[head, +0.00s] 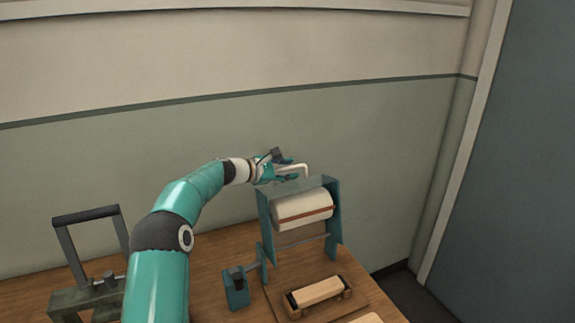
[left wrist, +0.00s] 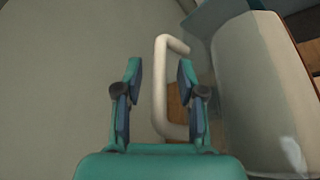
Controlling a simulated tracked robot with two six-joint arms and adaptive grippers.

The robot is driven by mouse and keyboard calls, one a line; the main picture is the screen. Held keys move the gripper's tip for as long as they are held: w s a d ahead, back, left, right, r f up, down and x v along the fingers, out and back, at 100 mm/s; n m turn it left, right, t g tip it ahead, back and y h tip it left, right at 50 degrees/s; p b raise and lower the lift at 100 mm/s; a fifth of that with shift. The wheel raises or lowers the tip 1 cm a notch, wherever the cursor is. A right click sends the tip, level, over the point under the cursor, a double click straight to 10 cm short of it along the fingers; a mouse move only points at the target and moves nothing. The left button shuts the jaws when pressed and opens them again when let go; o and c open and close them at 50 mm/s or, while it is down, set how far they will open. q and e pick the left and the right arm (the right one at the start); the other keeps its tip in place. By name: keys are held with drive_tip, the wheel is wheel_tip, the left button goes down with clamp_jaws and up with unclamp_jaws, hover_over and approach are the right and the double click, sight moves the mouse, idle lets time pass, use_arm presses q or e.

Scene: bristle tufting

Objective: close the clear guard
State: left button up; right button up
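The clear guard (head: 292,186) shows as a faint see-through panel along the top of a teal-sided machine, above a cream roller (head: 303,210). Its pale bent handle (head: 300,167) rises at the guard's upper edge. My left gripper (head: 289,169) is open at the handle. In the left wrist view the handle (left wrist: 161,80) passes between the two open fingers, nearer the right finger, with a gap on the left. I cannot tell whether the right finger touches it. The guard's panel is hard to make out there. My right gripper is not in view.
The machine stands on a wooden table (head: 213,258) close to the wall. A small teal box (head: 236,288) and a wooden block in a tray (head: 319,292) are in front. A dark frame with a handle (head: 85,214) stands at the left.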

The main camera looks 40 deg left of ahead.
use_arm(q)
drive_tip(key=shift+w+f, duration=0.1)
drive_tip(key=shift+w, duration=0.15)
clamp_jaws()
